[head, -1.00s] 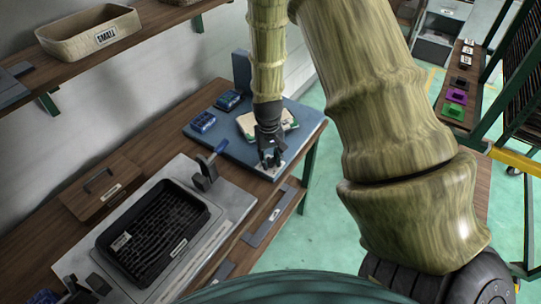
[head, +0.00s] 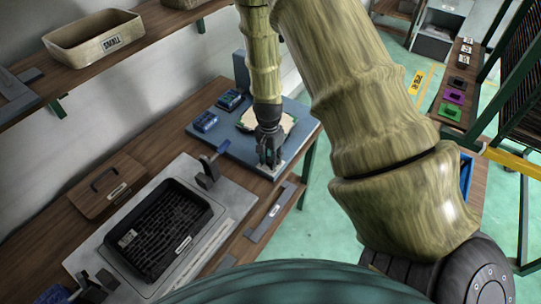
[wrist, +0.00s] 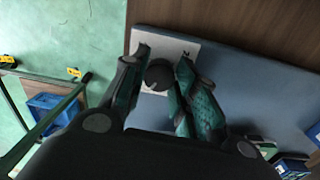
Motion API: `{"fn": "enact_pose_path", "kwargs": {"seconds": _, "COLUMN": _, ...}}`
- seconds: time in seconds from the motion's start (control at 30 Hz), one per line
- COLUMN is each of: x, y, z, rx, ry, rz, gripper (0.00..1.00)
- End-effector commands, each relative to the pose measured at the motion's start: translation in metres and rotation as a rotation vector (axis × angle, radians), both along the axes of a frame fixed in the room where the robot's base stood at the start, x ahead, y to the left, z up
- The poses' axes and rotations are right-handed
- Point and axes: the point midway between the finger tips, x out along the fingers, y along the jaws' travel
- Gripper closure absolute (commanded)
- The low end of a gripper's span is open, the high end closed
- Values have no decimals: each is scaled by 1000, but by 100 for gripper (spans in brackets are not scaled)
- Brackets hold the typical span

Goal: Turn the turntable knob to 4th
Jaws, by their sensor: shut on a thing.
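The knob (wrist: 158,75) is a small dark round cap on a white plate (wrist: 178,48) with a faint mark, at the edge of the blue-grey turntable panel (wrist: 240,75). My gripper (wrist: 164,60) is shut on the knob, one finger on each side, in the wrist view. In the head view my gripper (head: 269,152) points down at the panel's (head: 222,143) near corner and hides the knob. I cannot read the plate's numbers or the knob's setting.
A beige-and-green item (head: 246,122) and blue parts (head: 205,122) lie on the panel.

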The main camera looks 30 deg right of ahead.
Motion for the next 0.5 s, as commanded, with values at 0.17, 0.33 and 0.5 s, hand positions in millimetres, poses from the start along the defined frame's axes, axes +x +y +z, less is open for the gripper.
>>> {"fn": "enact_pose_path", "kwargs": {"seconds": 0.17, "x": 0, "y": 1, "z": 1, "rx": 1, "ry": 2, "rz": -152, "gripper": 95}}
{"fn": "enact_pose_path", "kwargs": {"seconds": 0.33, "x": 0, "y": 1, "z": 1, "rx": 1, "ry": 2, "rz": -272, "gripper": 95}}
{"fn": "enact_pose_path", "kwargs": {"seconds": 0.5, "x": 0, "y": 0, "z": 1, "rx": 1, "ry": 2, "rz": -359, "gripper": 95}}
